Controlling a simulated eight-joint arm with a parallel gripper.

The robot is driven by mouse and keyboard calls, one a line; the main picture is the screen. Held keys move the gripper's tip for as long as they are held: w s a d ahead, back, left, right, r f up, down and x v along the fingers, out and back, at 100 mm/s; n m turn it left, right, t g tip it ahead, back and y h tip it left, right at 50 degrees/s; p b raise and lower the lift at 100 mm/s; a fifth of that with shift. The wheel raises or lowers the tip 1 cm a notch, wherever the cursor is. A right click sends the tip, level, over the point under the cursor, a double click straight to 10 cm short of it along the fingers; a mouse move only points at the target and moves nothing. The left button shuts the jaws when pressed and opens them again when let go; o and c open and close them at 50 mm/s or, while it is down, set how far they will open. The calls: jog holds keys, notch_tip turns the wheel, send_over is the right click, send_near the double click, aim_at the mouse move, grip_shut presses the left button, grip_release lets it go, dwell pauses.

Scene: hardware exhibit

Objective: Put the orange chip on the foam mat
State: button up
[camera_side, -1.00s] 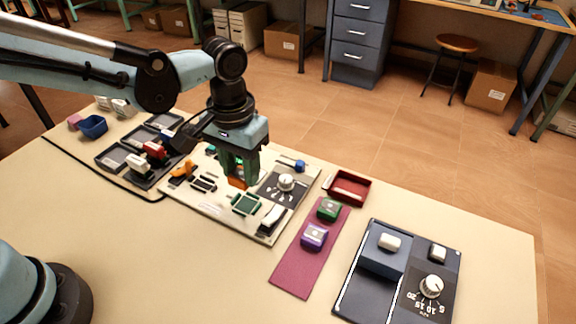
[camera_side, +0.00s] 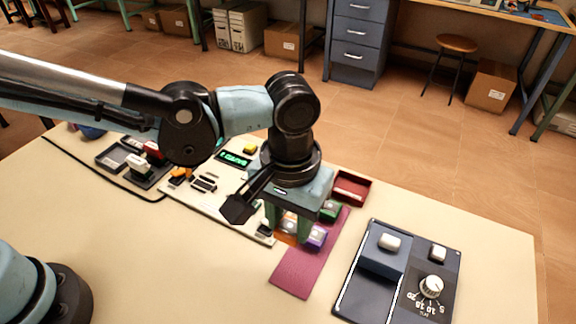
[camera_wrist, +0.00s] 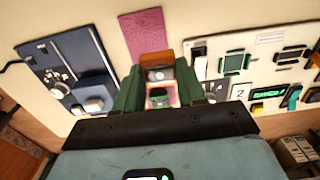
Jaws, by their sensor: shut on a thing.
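The orange chip (camera_side: 285,239) is held between my gripper's green fingers. It also shows between them in the wrist view (camera_wrist: 158,62). My gripper (camera_side: 288,228) is shut on the chip, close to the left edge of the magenta foam mat (camera_side: 296,276). A bare part of the mat also shows in the wrist view (camera_wrist: 143,30). A purple chip (camera_side: 317,238) and a green chip (camera_side: 331,210) sit on the mat, just right of my gripper. Whether the orange chip touches anything below cannot be told.
A red tray (camera_side: 350,187) stands behind the mat. A dark panel with a dial (camera_side: 431,286) lies to the right. The cream board (camera_side: 215,200) with several parts is on the left, partly hidden by my arm. The mat's front part is clear.

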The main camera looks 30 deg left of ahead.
jog(key=shift+s+d+f, duration=0.3)
jog(key=shift+d+f, duration=0.05)
jog(key=shift+f, duration=0.65)
jog(key=shift+s+d+f, duration=0.25)
jog(key=shift+d+f, duration=0.15)
jog(key=shift+f, duration=0.65)
jog(key=shift+s+d+f, duration=0.3)
jog(key=shift+d+f, duration=0.05)
jog(key=shift+f, duration=0.65)
jog(key=shift+f, duration=0.65)
jog(key=o, duration=1.4)
jog(key=shift+r, duration=3.75)
jog(key=shift+a, duration=0.1)
